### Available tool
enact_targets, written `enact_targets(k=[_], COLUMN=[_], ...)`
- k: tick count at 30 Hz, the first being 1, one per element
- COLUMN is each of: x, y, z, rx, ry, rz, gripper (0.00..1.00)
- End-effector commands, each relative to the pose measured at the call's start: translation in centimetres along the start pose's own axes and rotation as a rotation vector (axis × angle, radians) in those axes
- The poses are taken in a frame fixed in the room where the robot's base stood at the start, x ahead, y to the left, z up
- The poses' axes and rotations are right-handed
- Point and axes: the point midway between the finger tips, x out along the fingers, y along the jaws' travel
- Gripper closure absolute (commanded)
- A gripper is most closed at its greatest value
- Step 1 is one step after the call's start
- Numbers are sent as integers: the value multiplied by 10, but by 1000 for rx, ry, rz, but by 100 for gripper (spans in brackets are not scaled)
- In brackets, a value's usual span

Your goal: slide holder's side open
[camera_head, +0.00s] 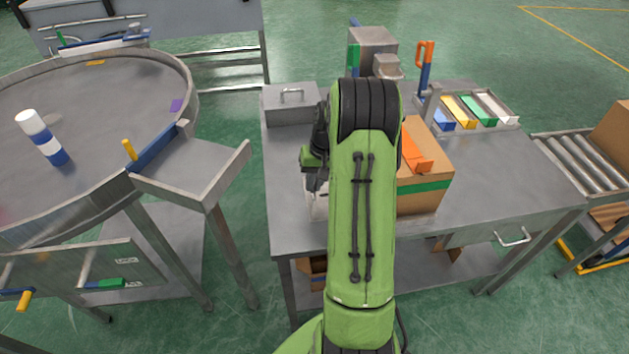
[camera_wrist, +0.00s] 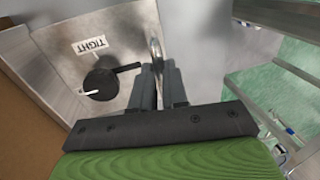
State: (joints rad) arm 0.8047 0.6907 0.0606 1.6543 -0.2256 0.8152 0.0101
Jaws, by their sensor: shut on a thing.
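The holder (camera_wrist: 95,60) shows in the wrist view as a grey metal body with a "TIGHT" label and a black knob with a short lever. A thin, shiny metal piece (camera_wrist: 157,55) stands at its right edge, seen nearly edge-on. My gripper (camera_wrist: 160,85) is shut on this piece, with one dark finger on each side. In the head view my gripper (camera_head: 314,182) is low over the workbench, left of the cardboard box. My green arm hides most of the holder there; only a pale sliver (camera_head: 318,207) shows. How far the side is open cannot be told.
The cardboard box (camera_head: 432,198) with green tape stands close on the right. A lidded metal box (camera_head: 291,104) sits behind on the workbench (camera_head: 490,170).

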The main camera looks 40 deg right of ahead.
Motion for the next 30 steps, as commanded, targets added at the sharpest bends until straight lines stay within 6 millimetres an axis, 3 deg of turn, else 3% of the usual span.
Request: enact_targets(k=[9,19,20,24,30], x=[9,11,11,11,11], y=[-53,-60,-60,-60,-58], z=[0,0,0,0,0], rx=[-4,-6,-6,-6,-3], ry=[0,2,2,2,1], rz=[-2,-6,-6,-5,-3], gripper=[100,100,85,64,61])
